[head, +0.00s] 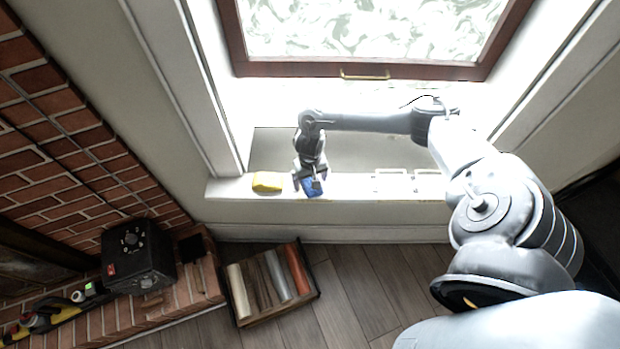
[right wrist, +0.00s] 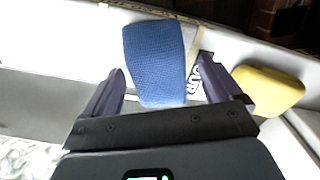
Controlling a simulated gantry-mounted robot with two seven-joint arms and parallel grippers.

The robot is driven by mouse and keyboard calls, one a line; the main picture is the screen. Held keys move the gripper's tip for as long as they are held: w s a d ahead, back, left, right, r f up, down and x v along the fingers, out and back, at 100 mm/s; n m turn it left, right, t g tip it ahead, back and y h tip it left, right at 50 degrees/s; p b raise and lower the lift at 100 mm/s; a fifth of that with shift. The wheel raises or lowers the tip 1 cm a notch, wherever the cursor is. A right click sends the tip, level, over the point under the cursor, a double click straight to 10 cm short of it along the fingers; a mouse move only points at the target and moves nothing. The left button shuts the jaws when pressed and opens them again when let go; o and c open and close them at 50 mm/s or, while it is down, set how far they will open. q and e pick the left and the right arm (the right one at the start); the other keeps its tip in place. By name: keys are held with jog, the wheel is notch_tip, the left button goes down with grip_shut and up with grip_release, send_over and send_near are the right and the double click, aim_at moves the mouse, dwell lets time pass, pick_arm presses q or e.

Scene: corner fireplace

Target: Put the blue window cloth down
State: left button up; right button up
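The blue window cloth (head: 314,188) is at the front edge of the white window sill (head: 231,188), under my right gripper (head: 309,179). In the right wrist view the cloth (right wrist: 156,57) is a textured blue pad that appears to lie on the sill. The two fingers of my right gripper (right wrist: 162,84) are spread apart, one on each side of the cloth's near end, with a visible gap on both sides. My left gripper is not in view.
A yellow cloth or sponge (head: 267,181) lies on the sill just left of the gripper; it also shows in the right wrist view (right wrist: 268,90). The framed window (head: 370,72) stands behind. A wooden crate (head: 248,318) and a black box (head: 135,256) are below left. Sill to the right holds small pale fittings.

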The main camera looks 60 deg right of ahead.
aim_at(310, 179)
jog(key=shift+r, duration=0.2)
notch_tip(310, 179, up, 11)
jog(key=p, duration=0.4)
jog(key=w+a+f+n+t+y, duration=0.1)
jog(key=a+n+t, duration=0.3)
jog(key=a, duration=1)
jog(key=w+a+f+n+t+y, duration=0.2)
jog(key=a+n, duration=0.4)
jog(key=a, duration=0.7)
jog(key=s+a+r, duration=0.3)
jog(key=a+r, duration=0.1)
jog(key=s+d+r+g+h, duration=0.2)
jog(key=s+d, duration=0.4)
jog(key=s, duration=0.6)
jog(key=shift+s+d+h, duration=0.15)
jog(key=shift+h, duration=0.25)
jog(key=shift+r, duration=0.1)
